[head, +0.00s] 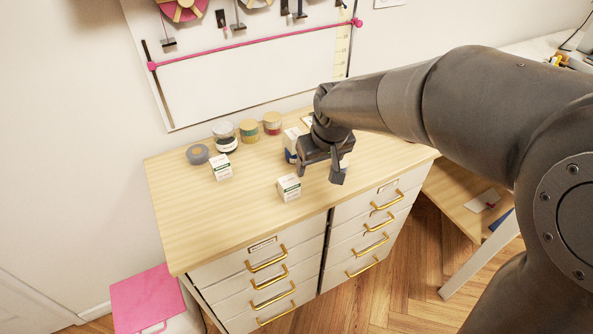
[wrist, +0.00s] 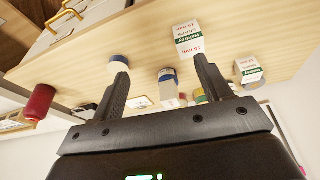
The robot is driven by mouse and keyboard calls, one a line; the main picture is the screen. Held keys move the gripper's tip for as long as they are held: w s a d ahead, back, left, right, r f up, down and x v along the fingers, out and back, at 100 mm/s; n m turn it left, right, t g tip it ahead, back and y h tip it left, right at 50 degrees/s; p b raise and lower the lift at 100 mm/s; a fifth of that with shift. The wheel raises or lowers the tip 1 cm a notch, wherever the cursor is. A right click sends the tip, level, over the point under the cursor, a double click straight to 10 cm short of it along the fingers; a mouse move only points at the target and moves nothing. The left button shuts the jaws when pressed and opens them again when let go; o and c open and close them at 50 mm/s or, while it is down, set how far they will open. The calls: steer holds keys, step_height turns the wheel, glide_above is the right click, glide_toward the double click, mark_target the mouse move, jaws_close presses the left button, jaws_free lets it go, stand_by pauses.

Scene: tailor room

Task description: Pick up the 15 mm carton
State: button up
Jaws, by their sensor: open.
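Two small white cartons with green print stand on the wooden cabinet top. The nearer carton (head: 289,187) is just left of my gripper (head: 320,174); the other carton (head: 220,167) is farther left. In the wrist view, a carton (wrist: 188,40) with upside-down print that seems to read 15 mm is beyond the right fingertip. A second carton (wrist: 249,71) is farther right, its print too small to read surely. My gripper (wrist: 160,70) is open and empty, above the cabinet top and apart from both cartons.
The cabinet top (head: 190,220) also holds a grey round item (head: 198,154), jars (head: 249,131) at the back, and a white and blue item (head: 291,156) partly behind my gripper. The wall board (head: 240,75) rises behind. The front left of the top is clear.

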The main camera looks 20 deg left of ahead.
steer(key=n, duration=0.1)
glide_above(289, 181)
steer(key=s+d, duration=0.2)
step_height(289, 181, down, 4)
steer(key=shift+g, duration=0.3)
steer(key=x, duration=0.5)
steer(key=shift+w, duration=0.2)
steer(key=shift+a+x, duration=0.2)
steer(key=shift+x, duration=1.15)
steer(key=shift+a+x, duration=0.15)
steer(key=shift+x, duration=1.15)
steer(key=shift+w+r, duration=0.1)
steer(key=shift+c, duration=0.4)
steer(key=c, duration=1)
steer(key=shift+r, duration=0.1)
